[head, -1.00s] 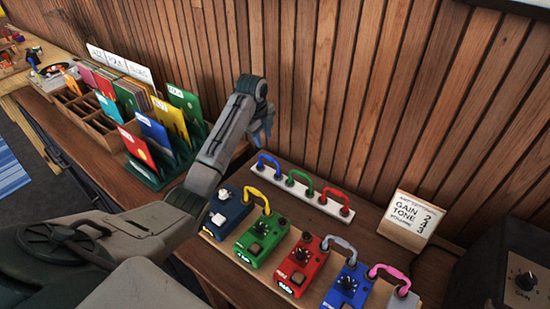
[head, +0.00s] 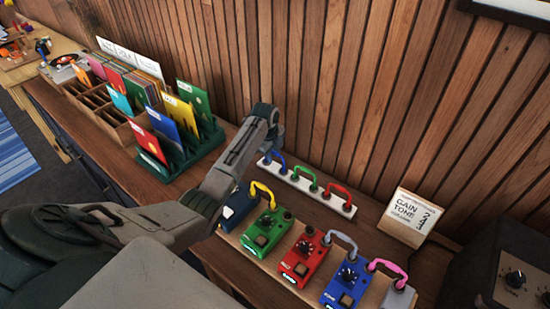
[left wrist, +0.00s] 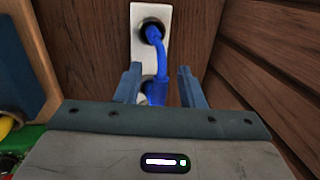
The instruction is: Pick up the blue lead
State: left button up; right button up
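The blue lead (head: 276,160) is a short arched cable with both ends on the white strip (head: 312,195), left of a green lead (head: 305,178) and a red lead (head: 336,193). My left gripper (head: 275,140) points down just above the blue lead. In the left wrist view the two fingers (left wrist: 160,84) stand apart. The blue lead (left wrist: 159,55) runs between them from a far socket to a near one, with clear gaps on both sides. Its near end is partly hidden by the gripper body. My right gripper is not in view.
A row of pedals stands in front of the strip, including a green pedal (head: 266,232) and a red pedal (head: 303,258), joined by yellow, grey and pink leads. A sign (head: 409,217) and dark amp (head: 510,275) are at right. A record rack (head: 190,150) is at left. The wooden wall is close behind.

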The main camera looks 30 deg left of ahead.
pick_arm(q)
grip_shut()
